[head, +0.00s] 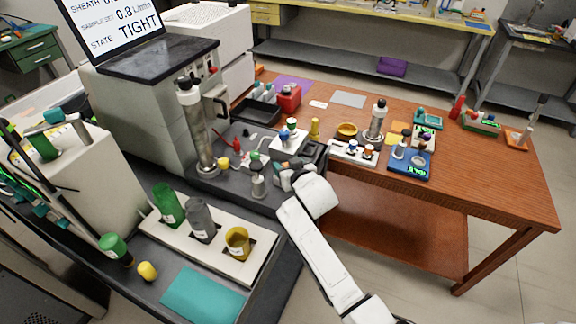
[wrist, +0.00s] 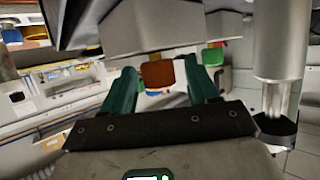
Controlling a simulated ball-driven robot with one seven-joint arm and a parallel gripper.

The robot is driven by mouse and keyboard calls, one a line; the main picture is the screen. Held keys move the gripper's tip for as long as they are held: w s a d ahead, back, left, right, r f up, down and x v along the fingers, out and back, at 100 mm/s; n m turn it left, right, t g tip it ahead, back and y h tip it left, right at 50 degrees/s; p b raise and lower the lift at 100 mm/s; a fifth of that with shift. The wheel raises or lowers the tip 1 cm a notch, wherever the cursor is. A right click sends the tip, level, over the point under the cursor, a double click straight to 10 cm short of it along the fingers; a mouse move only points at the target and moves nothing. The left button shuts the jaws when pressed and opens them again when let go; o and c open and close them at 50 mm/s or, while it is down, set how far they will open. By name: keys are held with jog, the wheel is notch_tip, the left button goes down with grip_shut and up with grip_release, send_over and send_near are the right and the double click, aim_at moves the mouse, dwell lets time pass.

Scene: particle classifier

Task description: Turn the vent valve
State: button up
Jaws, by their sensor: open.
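My gripper (head: 280,168) is at the near edge of the dark bench, close to a grey post-like fitting (head: 258,180) on its left. In the wrist view its two teal fingers (wrist: 160,88) are apart, with nothing held. An orange-brown block (wrist: 158,74) shows in the gap between the fingers; I cannot tell whether it touches them. I cannot tell which of these parts is the vent valve.
A pale rack (head: 262,262) with green, grey and yellow cups stands in front. A white block with small knobs (head: 290,138) is just behind my gripper. The wooden table (head: 480,185) on the right carries several small instruments. A screen reading TIGHT (head: 110,25) is at upper left.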

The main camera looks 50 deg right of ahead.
jog(key=shift+c, duration=0.2)
jog(key=c, duration=0.9)
